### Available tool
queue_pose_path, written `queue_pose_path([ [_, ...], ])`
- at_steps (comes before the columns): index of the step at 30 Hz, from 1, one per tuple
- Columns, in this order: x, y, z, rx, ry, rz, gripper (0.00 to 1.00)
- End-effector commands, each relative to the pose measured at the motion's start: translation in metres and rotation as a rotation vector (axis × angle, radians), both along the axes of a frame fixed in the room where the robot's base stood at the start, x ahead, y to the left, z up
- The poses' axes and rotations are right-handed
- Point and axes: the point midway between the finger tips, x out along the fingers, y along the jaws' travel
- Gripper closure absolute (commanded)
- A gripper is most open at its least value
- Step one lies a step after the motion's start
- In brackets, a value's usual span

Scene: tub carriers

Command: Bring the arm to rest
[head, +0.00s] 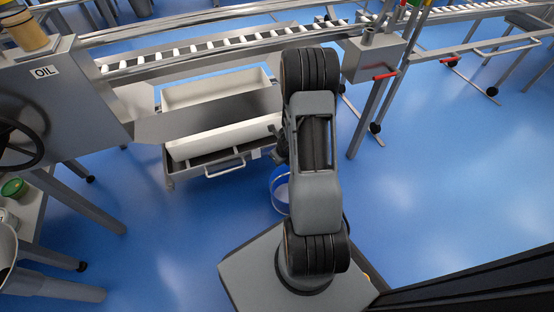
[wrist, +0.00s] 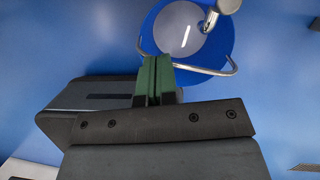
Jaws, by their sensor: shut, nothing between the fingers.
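My gripper (wrist: 157,64) shows in the wrist view with its two green fingers pressed together and nothing between them. In the head view, my arm is folded upright in the middle and mostly hides the gripper. A blue bucket (wrist: 221,48) with a pale inside and a metal bail lies just beyond the fingertips in the wrist view. I cannot tell whether the fingers touch the bail. In the head view, the bucket (head: 275,181) stands on the floor, partly hidden behind my arm.
A cream tub (head: 220,139) sits on a low metal carrier (head: 187,172) left of my arm. A roller conveyor (head: 220,47) runs along the back. The OIL station (head: 40,90) and bench are at left. Blue floor (head: 440,190) is open at right.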

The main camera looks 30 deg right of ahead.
Motion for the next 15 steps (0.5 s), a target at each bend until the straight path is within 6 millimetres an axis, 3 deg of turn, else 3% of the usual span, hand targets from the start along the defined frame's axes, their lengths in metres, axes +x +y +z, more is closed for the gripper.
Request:
queue_pose_path([
  [1, -0.002, 0.002, 0.019, 0.0, 0.0, 0.003, 1.0],
  [6, -0.01, 0.007, 0.046, 0.0, 0.0, 0.009, 1.0],
  [15, -0.019, 0.008, 0.071, 0.0, 0.001, 0.009, 1.0],
])
